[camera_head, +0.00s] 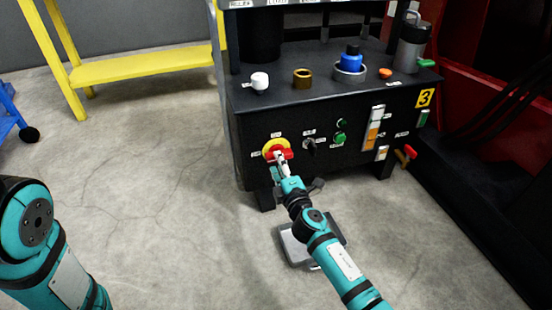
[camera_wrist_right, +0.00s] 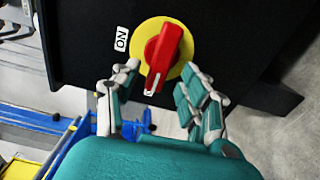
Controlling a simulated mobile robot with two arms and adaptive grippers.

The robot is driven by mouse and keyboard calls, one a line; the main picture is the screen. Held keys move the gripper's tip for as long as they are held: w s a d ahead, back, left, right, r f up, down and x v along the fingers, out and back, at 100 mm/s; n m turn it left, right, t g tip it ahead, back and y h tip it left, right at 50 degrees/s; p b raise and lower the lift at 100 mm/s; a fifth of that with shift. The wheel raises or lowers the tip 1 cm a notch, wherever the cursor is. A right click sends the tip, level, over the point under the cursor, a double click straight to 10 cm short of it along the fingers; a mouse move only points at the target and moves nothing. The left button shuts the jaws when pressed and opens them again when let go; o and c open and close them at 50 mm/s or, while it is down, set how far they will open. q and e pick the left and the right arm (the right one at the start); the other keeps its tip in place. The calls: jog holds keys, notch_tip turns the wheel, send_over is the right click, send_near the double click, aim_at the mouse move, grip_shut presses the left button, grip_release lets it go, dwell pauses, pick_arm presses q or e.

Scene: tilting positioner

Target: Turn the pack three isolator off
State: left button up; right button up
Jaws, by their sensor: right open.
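The isolator is a red rotary handle (camera_wrist_right: 163,52) on a round yellow plate (camera_wrist_right: 150,27), on the black front panel of the unit marked 3. In the head view the isolator's yellow plate (camera_head: 270,145) is at the panel's left, with the handle partly covered by my gripper. A white ON label (camera_wrist_right: 122,40) is left of the plate in the right wrist view, where the handle points down. My right gripper (camera_wrist_right: 160,82) is open, its fingers on either side of the handle's lower end; contact is not clear. In the head view my right gripper (camera_head: 281,162) is at the isolator. My left gripper is out of view.
A small black switch (camera_head: 309,145) and green buttons (camera_head: 341,131) are right of the isolator. A red-handled lever (camera_head: 410,152) is at the panel's right. Above, the black top (camera_head: 325,88) carries a white knob, a brass ring and a blue part. A yellow bench (camera_head: 140,66) is at left.

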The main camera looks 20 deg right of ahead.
jog(key=s, duration=0.4)
dwell(0.3)
